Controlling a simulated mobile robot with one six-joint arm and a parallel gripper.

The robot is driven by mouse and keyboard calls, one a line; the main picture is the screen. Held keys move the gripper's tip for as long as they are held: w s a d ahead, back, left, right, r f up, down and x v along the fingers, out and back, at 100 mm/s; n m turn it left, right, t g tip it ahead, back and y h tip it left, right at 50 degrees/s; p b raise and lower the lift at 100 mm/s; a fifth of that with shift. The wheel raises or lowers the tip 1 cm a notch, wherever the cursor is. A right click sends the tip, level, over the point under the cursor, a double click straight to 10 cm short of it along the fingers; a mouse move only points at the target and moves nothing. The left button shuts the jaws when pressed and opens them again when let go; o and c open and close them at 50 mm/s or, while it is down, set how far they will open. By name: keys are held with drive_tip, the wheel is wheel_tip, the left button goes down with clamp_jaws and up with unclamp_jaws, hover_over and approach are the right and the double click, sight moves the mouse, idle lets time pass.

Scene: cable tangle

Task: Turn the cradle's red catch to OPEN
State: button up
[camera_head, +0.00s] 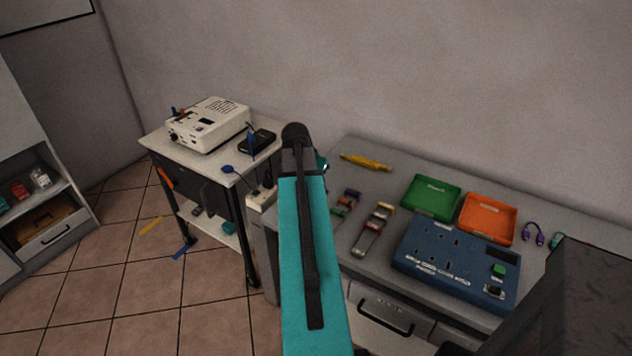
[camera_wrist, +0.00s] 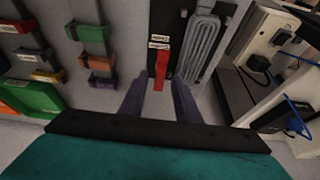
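In the wrist view the red catch (camera_wrist: 161,70) is a narrow bar on the dark cradle (camera_wrist: 168,22), lying lengthwise in the picture. Two small white labels (camera_wrist: 159,41) sit at its far end; their print is too small to read. A grey looped cable (camera_wrist: 201,46) lies right beside it in the cradle. My gripper (camera_wrist: 158,88) is open, its two purple-grey fingers apart. The near end of the red catch shows between the fingertips, with a gap on both sides; I cannot tell the height between them. In the head view my arm hides the gripper, cradle and catch.
Coloured connectors in racks (camera_wrist: 94,46) lie left of the fingers. A white power strip (camera_wrist: 268,38) with black plugs and a blue cable is at right. In the head view, a blue panel (camera_head: 455,262), green tray (camera_head: 431,198) and orange tray (camera_head: 487,219) stand on the bench.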

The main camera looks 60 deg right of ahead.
drive_tip(key=b+v, duration=0.2)
drive_tip(key=v, duration=1.1)
drive_tip(key=shift+r, duration=0.35)
drive_tip(key=shift+a, duration=0.1)
drive_tip(key=shift+w, duration=0.15)
idle(0.4)
